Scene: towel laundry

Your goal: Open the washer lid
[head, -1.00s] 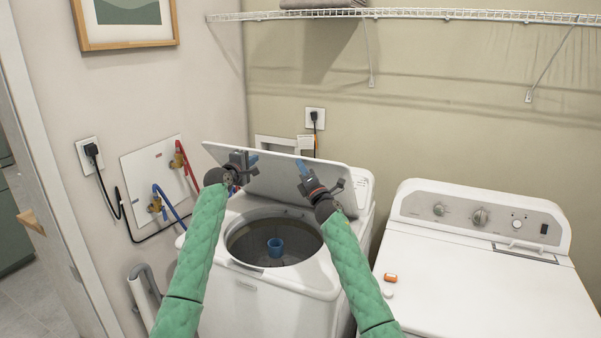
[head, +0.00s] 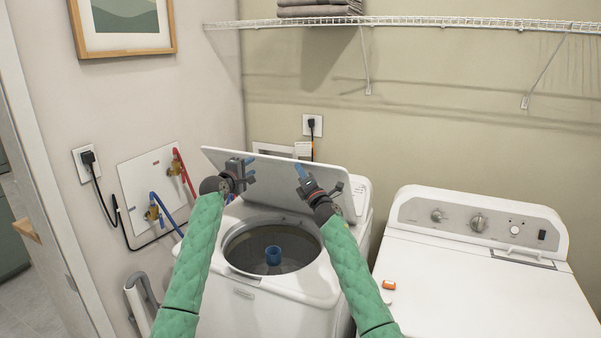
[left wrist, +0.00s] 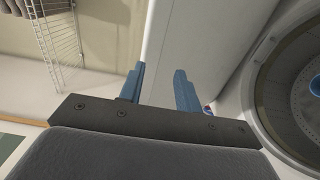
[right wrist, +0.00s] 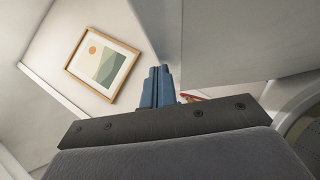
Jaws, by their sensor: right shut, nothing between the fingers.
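The washer (head: 268,308) stands at center left with its white lid (head: 277,182) raised and leaning back, so the round drum opening (head: 250,257) and blue agitator (head: 273,254) show. My left gripper (head: 251,171) is at the lid's left part; in the left wrist view its blue fingers (left wrist: 159,84) are apart, with the lid (left wrist: 195,40) just beyond them. I cannot tell whether they touch it. My right gripper (head: 299,169) is in front of the lid's right part, pointing up; its fingers (right wrist: 160,72) are shut and empty beside the lid (right wrist: 225,40).
A dryer (head: 470,275) stands to the right, with a small orange item (head: 389,285) on its left edge. A wire shelf (head: 430,20) with folded towels (head: 320,9) hangs above. Hoses and a valve plate (head: 150,185) are on the left wall.

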